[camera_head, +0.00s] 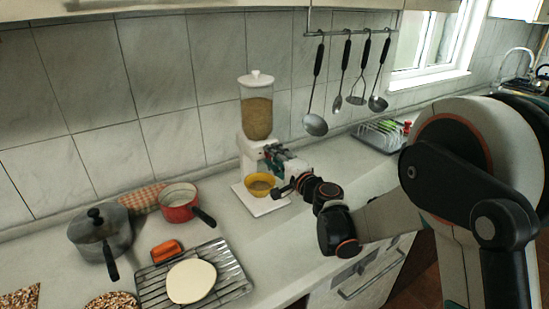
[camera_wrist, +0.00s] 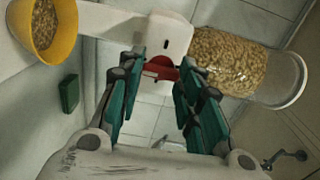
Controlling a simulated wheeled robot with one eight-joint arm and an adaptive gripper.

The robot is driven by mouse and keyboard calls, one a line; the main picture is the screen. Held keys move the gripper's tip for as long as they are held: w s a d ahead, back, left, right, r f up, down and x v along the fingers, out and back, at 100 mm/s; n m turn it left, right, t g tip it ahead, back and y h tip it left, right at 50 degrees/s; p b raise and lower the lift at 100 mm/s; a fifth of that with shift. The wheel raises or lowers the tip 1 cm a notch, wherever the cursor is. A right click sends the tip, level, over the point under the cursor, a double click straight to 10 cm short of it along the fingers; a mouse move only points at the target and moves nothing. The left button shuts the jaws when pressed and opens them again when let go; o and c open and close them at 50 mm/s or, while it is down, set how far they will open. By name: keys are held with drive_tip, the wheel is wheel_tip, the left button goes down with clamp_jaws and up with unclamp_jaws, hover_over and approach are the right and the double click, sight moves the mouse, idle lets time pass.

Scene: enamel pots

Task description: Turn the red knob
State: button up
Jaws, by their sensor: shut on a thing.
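The white food dispenser (camera_head: 255,150) stands on the counter against the tiled wall, its clear hopper full of brown pieces. The red knob (camera_wrist: 162,72) is on its body and shows between my fingers in the wrist view; in the head view my gripper hides it. My gripper (camera_head: 274,157) is at the dispenser's right side, with its green-padded fingers shut on the knob, one on each side. A yellow bowl (camera_head: 260,186) stands below the spout on the white base, with brown pieces in it; it also shows in the wrist view (camera_wrist: 42,50).
A grey lidded pot (camera_head: 100,236), a red pan (camera_head: 179,204), an orange block (camera_head: 166,250) and a wire rack (camera_head: 232,272) with a pale round piece are at the left. Ladles hang on the wall. A dish rack (camera_head: 380,135) stands at the back right.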

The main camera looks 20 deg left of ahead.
drive_tip(key=o, duration=1.1)
drive_tip(key=shift+c, duration=0.2)
drive_tip(key=shift+d, duration=0.1)
drive_tip(key=v, duration=1.1)
drive_tip(key=shift+s+d, duration=0.3)
